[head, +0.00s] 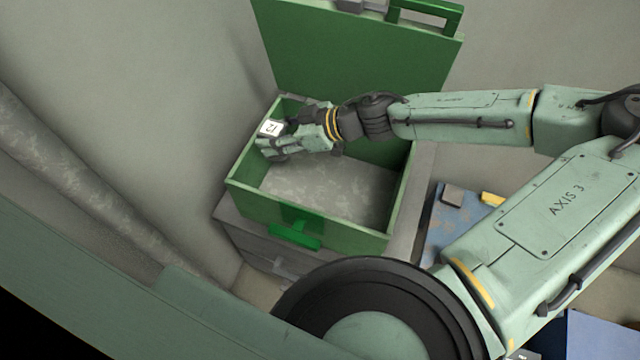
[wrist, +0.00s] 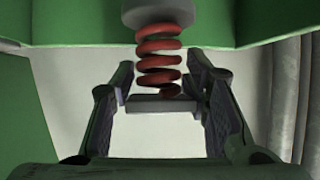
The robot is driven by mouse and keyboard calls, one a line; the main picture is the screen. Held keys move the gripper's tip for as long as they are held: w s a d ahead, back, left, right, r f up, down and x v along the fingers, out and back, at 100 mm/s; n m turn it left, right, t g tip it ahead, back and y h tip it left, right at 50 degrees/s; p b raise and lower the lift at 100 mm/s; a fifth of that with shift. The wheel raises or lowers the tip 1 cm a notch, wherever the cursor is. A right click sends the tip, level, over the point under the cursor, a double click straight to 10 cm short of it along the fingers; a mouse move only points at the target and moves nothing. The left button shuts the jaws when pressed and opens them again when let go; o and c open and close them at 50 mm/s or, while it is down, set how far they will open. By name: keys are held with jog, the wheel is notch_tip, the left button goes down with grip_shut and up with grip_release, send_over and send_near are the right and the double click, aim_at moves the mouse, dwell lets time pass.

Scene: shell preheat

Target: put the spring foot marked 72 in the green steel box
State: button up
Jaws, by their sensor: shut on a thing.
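The green steel box (head: 350,230) stands open in the head view, its lid (head: 350,55) raised at the back. Its grey floor is bare where I can see it. My gripper (head: 270,147) is at the box's left side, over or just inside the left wall; its exact height I cannot tell. It is shut on the spring foot (head: 271,128), whose white label seems to read 72, turned in the picture. In the wrist view the spring foot (wrist: 160,62) shows a red coil, a grey round end and a flat grey plate between the fingers (wrist: 163,90).
The box sits on a grey base (head: 245,235). A blue surface (head: 445,222) with a small grey block (head: 453,195) and a yellow piece (head: 491,199) is to its right. A thick pipe (head: 80,185) runs along the left wall.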

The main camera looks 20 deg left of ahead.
jog(key=shift+s+d+f, duration=0.1)
jog(key=shift+f, duration=3.4)
jog(key=shift+s+d+f, duration=0.1)
jog(key=shift+f, duration=3.35)
jog(key=shift+f, duration=0.15)
jog(key=o, duration=1.5)
jog(key=shift+w, duration=0.1)
jog(key=shift+w+d+r+b, duration=0.1)
jog(key=shift+d+r+b, duration=0.15)
jog(key=shift+d+b, duration=0.05)
jog(key=b+v, duration=0.1)
jog(key=v, duration=1)
jog(key=shift+d+r+b, duration=0.1)
jog(key=shift+r+b, duration=0.05)
jog(key=shift+b, duration=0.25)
